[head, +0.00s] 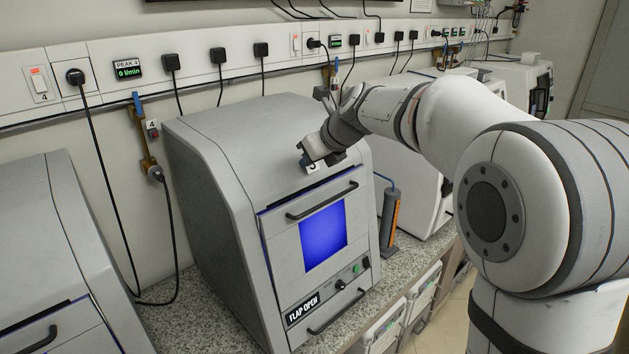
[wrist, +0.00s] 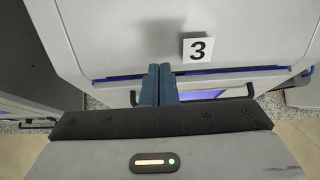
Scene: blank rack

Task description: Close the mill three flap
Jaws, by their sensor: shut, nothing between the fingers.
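Mill three is the grey cabinet (head: 215,190) in the middle of the head view; a "3" plate (wrist: 198,49) shows on it in the wrist view. Its front flap (head: 285,235) has a dark bar handle (head: 322,200) and a glowing blue window (head: 323,238).
Another grey mill (head: 60,240) stands at the left, and more machines stand at the right behind my arm. A grey and orange tool (head: 390,215) stands upright beside mill three. The granite bench (head: 205,325) has a little bare room between the mills. A black cable (head: 100,190) hangs at left.

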